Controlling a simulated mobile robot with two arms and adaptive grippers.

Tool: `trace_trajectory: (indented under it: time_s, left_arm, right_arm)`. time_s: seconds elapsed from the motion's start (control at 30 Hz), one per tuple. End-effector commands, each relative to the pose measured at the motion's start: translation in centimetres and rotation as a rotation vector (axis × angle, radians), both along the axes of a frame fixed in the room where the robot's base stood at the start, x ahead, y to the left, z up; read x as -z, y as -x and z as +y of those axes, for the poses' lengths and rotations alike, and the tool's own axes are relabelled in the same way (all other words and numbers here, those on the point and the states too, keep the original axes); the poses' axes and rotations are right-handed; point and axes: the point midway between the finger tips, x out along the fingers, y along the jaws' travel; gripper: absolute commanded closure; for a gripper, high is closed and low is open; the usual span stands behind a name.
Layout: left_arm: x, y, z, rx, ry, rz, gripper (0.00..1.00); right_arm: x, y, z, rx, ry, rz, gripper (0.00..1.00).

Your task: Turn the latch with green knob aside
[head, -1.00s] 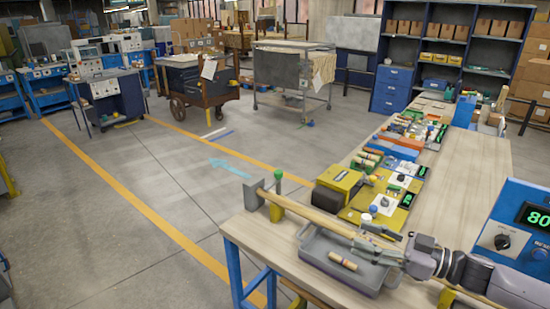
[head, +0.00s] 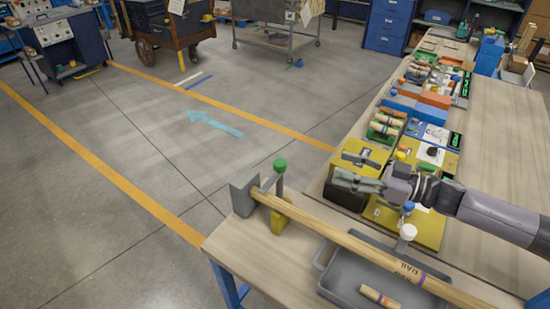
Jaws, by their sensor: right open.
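The green knob (head: 280,166) tops a grey latch lever (head: 279,184) at the left end of a long wooden rail (head: 340,238). The lever stands upright by the grey end block (head: 243,195) and a yellow bracket (head: 282,216). A second latch with a white knob (head: 408,231) stands further right along the rail. My right gripper (head: 342,180) is open and empty, fingers pointing left. It appears in front of the yellow-topped box, behind the rail and right of the green knob, apart from it. My left gripper is out of view.
A grey tray (head: 334,279) holding a short wooden piece (head: 380,298) lies partly under the rail. A yellow board (head: 430,228) and a yellow-topped box (head: 364,154) stand behind the rail. Several colourful parts line the bench further back. Open floor lies left of the bench.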

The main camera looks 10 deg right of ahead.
Motion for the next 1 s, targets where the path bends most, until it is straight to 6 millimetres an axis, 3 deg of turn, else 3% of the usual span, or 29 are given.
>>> trace_trajectory:
  time_s: [0.07, 0.17, 0.43, 0.67, 1.0]
  left_arm:
    - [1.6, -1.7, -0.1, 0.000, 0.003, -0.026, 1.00]
    - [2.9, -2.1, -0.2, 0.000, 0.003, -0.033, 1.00]
    - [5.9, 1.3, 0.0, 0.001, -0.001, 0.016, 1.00]
    - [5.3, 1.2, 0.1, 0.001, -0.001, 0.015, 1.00]
    - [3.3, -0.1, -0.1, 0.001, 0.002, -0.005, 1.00]
  right_arm:
    - [1.8, 0.1, 0.0, -0.001, 0.000, 0.000, 0.51]
    - [3.1, 0.1, 0.0, -0.001, 0.000, 0.000, 0.51]
    - [5.9, 0.1, 0.0, 0.000, 0.000, 0.000, 0.51]
    - [5.6, -0.8, 1.2, 0.000, -0.003, -0.001, 0.51]
    - [5.4, -5.0, 7.0, -0.003, -0.005, -0.003, 0.51]
